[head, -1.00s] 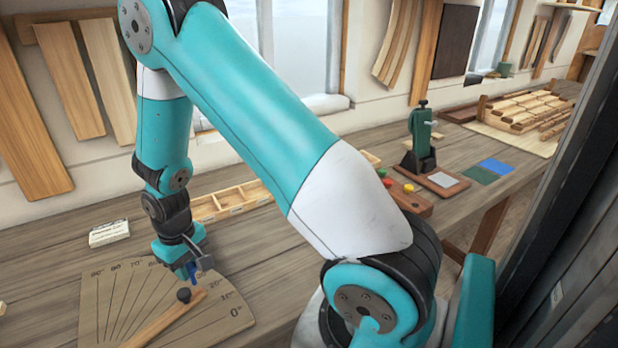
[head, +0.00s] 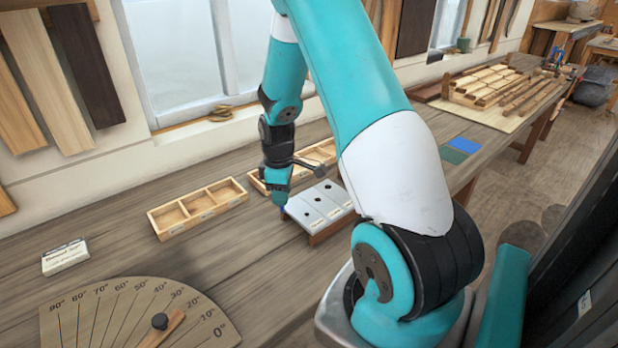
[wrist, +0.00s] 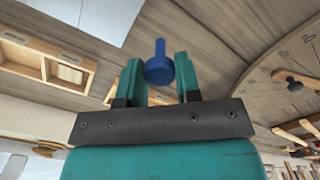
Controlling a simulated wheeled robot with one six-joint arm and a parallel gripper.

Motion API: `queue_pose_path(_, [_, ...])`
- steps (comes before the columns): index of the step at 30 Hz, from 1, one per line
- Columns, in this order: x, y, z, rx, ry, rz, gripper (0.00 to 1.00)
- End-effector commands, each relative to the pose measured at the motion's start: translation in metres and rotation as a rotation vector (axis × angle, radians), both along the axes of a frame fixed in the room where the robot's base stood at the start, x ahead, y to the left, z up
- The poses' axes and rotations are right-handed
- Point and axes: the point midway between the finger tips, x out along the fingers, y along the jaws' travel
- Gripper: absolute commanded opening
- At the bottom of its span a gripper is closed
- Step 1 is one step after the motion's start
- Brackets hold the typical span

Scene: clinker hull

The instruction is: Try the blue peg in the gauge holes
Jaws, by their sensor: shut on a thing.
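The gauge (head: 333,193) is a block with pale grey plates and dark round holes, on a brown base on the bench. My gripper (head: 281,203) is shut on the blue peg (head: 283,212), just off the gauge's left end. In the wrist view the blue peg (wrist: 158,66) stands between the two teal fingers of my gripper (wrist: 158,72), its wide round head towards the camera and its thinner shaft pointing away. A pale plate, likely the gauge (wrist: 92,14), shows at the top left there. Whether the peg touches anything is unclear.
A wooden tray with three compartments (head: 160,222) lies left of my gripper. A second tray (head: 258,186) is behind it, partly hidden. A protractor board (head: 120,318) with a pivoted arm is at the front left. A small white box (head: 65,257) lies nearby. Bare bench lies between.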

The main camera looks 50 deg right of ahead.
Motion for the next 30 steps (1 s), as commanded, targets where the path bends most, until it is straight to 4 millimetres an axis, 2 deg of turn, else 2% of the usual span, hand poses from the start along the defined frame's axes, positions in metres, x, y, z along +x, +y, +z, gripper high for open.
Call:
queue_pose_path(1, [-0.009,-0.019,0.006,0.0,-0.001,0.039,0.09])
queue_pose_path(3, [-0.019,-0.036,0.01,0.0,-0.001,0.104,0.09])
queue_pose_path(8, [-0.033,-0.057,0.014,0.0,0.0,0.19,0.09])
queue_pose_path(14, [-0.035,-0.06,0.005,0.001,0.001,0.21,0.09])
queue_pose_path(24, [-0.035,-0.059,-0.024,0.001,0.001,0.208,0.09])
queue_pose_path(30, [-0.035,-0.059,-0.026,0.0,0.0,0.208,0.09])
